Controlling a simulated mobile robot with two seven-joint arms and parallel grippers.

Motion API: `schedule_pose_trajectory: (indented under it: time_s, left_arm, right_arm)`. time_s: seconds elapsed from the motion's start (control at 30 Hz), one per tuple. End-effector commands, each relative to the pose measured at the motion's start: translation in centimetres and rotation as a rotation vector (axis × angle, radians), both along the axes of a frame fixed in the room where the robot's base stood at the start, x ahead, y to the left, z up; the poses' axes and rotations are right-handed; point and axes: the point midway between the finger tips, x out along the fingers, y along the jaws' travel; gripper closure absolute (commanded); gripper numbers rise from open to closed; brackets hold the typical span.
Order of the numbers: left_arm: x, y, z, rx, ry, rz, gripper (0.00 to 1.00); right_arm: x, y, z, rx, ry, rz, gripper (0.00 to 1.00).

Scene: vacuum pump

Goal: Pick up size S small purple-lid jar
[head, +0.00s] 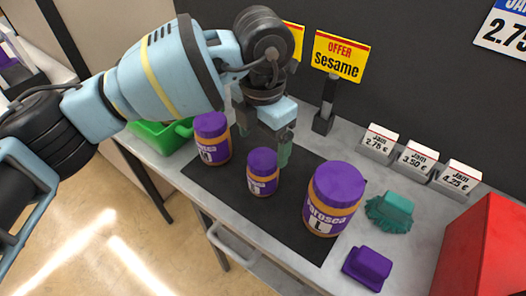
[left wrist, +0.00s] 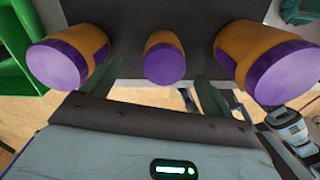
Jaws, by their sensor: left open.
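The small purple-lid jar (head: 262,172), with an orange band and an S label, stands upright on a dark mat (head: 285,215), between two larger jars. My left gripper (head: 264,140) is open and empty, just behind and above the small jar. In the left wrist view, the small jar (left wrist: 165,58) shows between the spread fingers of the left gripper (left wrist: 152,82), beyond them. I cannot tell whether a finger touches it.
The M jar (head: 212,138) stands left of the small jar and the L jar (head: 334,198) right. A green basket (head: 160,136), a purple block (head: 368,268), a teal brush (head: 390,212), a red box (head: 485,255) and a Sesame sign (head: 339,57) stand around.

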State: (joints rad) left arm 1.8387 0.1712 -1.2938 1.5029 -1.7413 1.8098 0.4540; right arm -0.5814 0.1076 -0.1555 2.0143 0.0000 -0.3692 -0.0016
Motion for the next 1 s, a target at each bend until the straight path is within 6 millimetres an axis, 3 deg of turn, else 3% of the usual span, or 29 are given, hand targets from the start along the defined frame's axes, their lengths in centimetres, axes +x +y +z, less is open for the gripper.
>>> schedule_pose_trajectory:
  time_s: [0.27, 0.5, 0.7, 1.0]
  left_arm:
    - [-0.1, 0.0, -0.3, -0.001, 0.001, -0.001, 0.13]
    - [-0.1, 0.0, -2.4, -0.001, 0.003, 0.0, 0.13]
    - [-0.2, 0.0, -3.0, -0.001, 0.001, -0.001, 0.13]
    - [-1.0, 0.0, -6.8, -0.001, 0.003, 0.001, 0.13]
  right_arm:
    - [-0.7, 0.0, -0.2, 0.0, 0.013, 0.0, 0.48]
    - [-1.2, 0.0, -0.3, -0.002, 0.025, 0.0, 0.48]
    - [-0.9, 0.0, -0.2, -0.001, 0.018, 0.0, 0.48]
    - [-0.1, 0.0, 0.5, 0.0, -0.001, -0.001, 0.48]
